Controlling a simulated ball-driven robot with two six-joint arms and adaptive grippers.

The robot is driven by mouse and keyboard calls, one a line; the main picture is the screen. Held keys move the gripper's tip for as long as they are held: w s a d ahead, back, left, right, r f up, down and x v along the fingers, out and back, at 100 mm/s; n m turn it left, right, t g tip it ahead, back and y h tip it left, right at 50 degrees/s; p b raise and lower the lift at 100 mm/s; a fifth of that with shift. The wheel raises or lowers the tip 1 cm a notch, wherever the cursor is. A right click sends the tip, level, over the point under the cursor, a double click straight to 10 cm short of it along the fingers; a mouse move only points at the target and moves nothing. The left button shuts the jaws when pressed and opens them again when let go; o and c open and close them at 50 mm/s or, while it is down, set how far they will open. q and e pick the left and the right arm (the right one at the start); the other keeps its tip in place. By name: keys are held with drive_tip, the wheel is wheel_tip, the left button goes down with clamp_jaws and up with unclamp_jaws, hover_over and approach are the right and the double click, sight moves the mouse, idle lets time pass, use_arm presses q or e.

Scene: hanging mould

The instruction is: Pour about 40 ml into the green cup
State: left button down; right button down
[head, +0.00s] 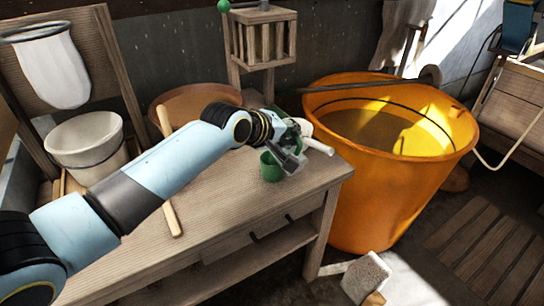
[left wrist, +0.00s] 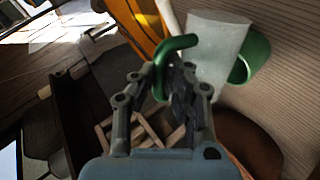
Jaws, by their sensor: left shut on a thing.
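The green cup (head: 270,167) stands on the wooden bench near its right end, partly hidden by my left gripper. It also shows in the left wrist view (left wrist: 252,60), behind a pale translucent vessel (left wrist: 217,45) with a green handle (left wrist: 178,43). My left gripper (head: 291,160) is beside and above the cup. In the left wrist view its fingers (left wrist: 172,85) are shut on the green handle. The vessel looks tilted in that view; its contents and whether anything flows cannot be told. My right gripper is not in view.
A large orange bucket (head: 356,205) with a rod across its rim stands right of the bench (head: 235,215). A brown bowl (head: 172,97) and a wooden slatted frame (head: 265,45) are behind the arm. A white bucket (head: 85,145) and wooden stick (head: 172,218) are left.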

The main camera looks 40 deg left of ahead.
use_arm(q)
drive_tip(key=shift+f, duration=0.1)
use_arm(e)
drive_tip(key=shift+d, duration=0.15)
use_arm(q)
drive_tip(key=shift+d, duration=0.1)
drive_tip(key=shift+d, duration=0.1)
drive_tip(key=shift+s+d, duration=0.1)
drive_tip(key=shift+d, duration=0.25)
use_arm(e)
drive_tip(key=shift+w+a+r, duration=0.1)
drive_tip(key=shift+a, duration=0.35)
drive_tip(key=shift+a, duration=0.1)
use_arm(q)
drive_tip(key=shift+a, duration=0.1)
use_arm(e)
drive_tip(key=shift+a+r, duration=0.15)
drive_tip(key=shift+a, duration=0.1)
